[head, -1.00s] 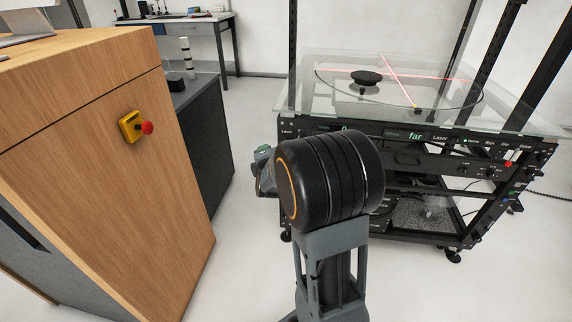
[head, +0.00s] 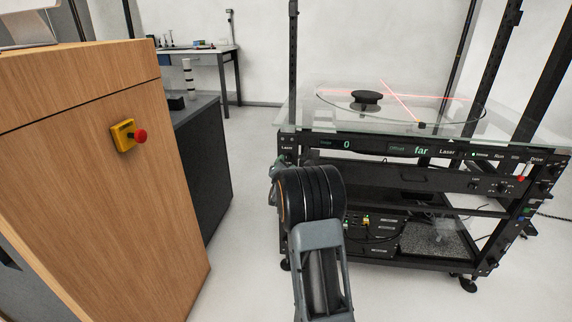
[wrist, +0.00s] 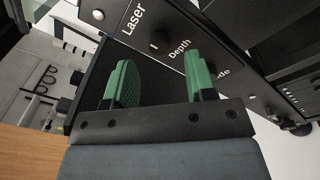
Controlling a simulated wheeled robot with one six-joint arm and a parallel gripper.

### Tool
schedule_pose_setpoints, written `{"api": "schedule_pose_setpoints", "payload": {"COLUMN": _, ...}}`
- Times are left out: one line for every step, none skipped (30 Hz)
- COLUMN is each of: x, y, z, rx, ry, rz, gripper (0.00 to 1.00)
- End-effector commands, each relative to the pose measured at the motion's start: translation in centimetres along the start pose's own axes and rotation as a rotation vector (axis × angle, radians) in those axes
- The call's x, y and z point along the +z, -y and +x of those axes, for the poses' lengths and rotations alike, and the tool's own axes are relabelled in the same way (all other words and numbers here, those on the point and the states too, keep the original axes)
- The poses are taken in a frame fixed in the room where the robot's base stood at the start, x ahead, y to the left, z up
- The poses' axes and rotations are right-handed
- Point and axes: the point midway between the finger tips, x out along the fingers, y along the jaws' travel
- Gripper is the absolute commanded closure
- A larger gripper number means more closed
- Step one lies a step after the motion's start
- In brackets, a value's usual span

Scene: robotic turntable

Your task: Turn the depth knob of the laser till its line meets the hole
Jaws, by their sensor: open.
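The laser panel (wrist: 215,75) fills much of the wrist view, with the labels "Laser" and "Depth" (wrist: 179,50). A small dark knob (wrist: 155,46) sits beside "Depth"; I cannot tell for sure that it is the depth knob. My gripper (wrist: 160,80) is open and empty in front of the panel, its green fingers apart. In the head view my arm hides the gripper and that panel part. Red laser lines (head: 400,98) cross on the glass turntable (head: 335,118). A display (head: 421,150) reads "far" beside "Offset". I cannot make out the hole.
A black disc (head: 367,96) stands on the glass. A wooden cabinet (head: 110,190) with a yellow-and-red stop button (head: 128,135) is close on the left. The rack's dark posts (head: 293,60) rise around the turntable. Pale floor lies open between cabinet and rack.

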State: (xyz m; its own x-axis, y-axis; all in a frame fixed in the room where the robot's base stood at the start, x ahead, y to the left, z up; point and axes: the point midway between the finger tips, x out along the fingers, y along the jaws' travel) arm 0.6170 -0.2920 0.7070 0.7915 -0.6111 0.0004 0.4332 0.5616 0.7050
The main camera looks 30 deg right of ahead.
Motion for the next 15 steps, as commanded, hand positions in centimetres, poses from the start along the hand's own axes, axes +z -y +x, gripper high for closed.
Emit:
{"api": "schedule_pose_setpoints", "payload": {"x": -0.1, "y": 0.2, "z": 0.8, "rx": 0.001, "ry": 0.001, "rz": 0.000, "gripper": 0.49}}
{"api": "schedule_pose_setpoints", "payload": {"x": -0.1, "y": 0.1, "z": 1.1, "rx": 0.000, "ry": 0.001, "rz": 0.000, "gripper": 0.49}}
{"api": "schedule_pose_setpoints", "payload": {"x": -0.1, "y": 0.1, "z": 1.6, "rx": 0.000, "ry": 0.000, "rz": 0.000, "gripper": 0.49}}
{"api": "schedule_pose_setpoints", "payload": {"x": -0.1, "y": 0.1, "z": 1.9, "rx": 0.000, "ry": 0.000, "rz": 0.000, "gripper": 0.49}}
{"api": "schedule_pose_setpoints", "payload": {"x": -0.1, "y": 0.1, "z": 2.2, "rx": 0.001, "ry": 0.001, "rz": 0.000, "gripper": 0.49}}
{"api": "schedule_pose_setpoints", "payload": {"x": -0.1, "y": 0.1, "z": 2.5, "rx": 0.000, "ry": 0.000, "rz": 0.000, "gripper": 0.49}}
{"api": "schedule_pose_setpoints", "payload": {"x": -0.1, "y": 0.0, "z": 2.7, "rx": 0.000, "ry": 0.000, "rz": 0.000, "gripper": 0.49}}
{"api": "schedule_pose_setpoints", "payload": {"x": -0.1, "y": 0.1, "z": 2.9, "rx": 0.000, "ry": -0.001, "rz": -0.001, "gripper": 0.49}}
{"api": "schedule_pose_setpoints", "payload": {"x": -0.1, "y": 0.1, "z": 3.1, "rx": 0.000, "ry": -0.001, "rz": -0.001, "gripper": 0.49}}
{"api": "schedule_pose_setpoints", "payload": {"x": -0.1, "y": 0.0, "z": 3.2, "rx": 0.000, "ry": 0.000, "rz": 0.000, "gripper": 0.49}}
{"api": "schedule_pose_setpoints", "payload": {"x": -0.1, "y": 0.0, "z": 3.3, "rx": 0.000, "ry": 0.000, "rz": 0.000, "gripper": 0.49}}
{"api": "schedule_pose_setpoints", "payload": {"x": 0.0, "y": 0.0, "z": 3.4, "rx": 0.000, "ry": -0.001, "rz": 0.000, "gripper": 0.49}}
{"api": "schedule_pose_setpoints", "payload": {"x": 0.0, "y": 0.0, "z": 3.5, "rx": 0.000, "ry": -0.001, "rz": 0.000, "gripper": 0.49}}
{"api": "schedule_pose_setpoints", "payload": {"x": 0.0, "y": 0.0, "z": 3.5, "rx": 0.000, "ry": -0.001, "rz": 0.000, "gripper": 0.49}}
{"api": "schedule_pose_setpoints", "payload": {"x": 0.0, "y": 0.0, "z": 3.5, "rx": 0.000, "ry": -0.001, "rz": 0.000, "gripper": 0.49}}
